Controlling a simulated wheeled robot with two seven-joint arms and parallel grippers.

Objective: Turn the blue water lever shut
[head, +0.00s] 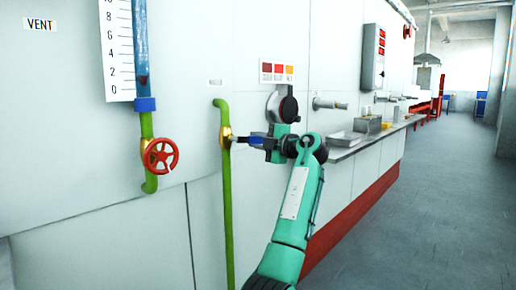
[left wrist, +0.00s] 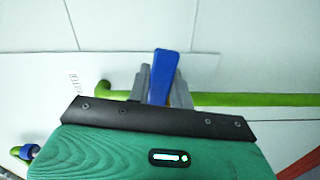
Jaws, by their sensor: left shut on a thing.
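The blue water lever (head: 245,138) sticks out to the right from a brass valve (head: 227,137) on a vertical green pipe (head: 227,200). The lever stands roughly across the pipe. My left gripper (head: 257,139) comes from the right and is shut on the lever. In the left wrist view the lever (left wrist: 164,72) shows between the grey fingers, with the green pipe (left wrist: 255,99) running sideways behind. The valve body is mostly hidden there by the gripper. My right gripper is in neither view.
A red handwheel (head: 161,155) on another green pipe, below a blue column and scale (head: 117,50), is to the left. A steel counter (head: 348,151) with trays and a wall box (head: 373,57) are to the right. The floor at right is clear.

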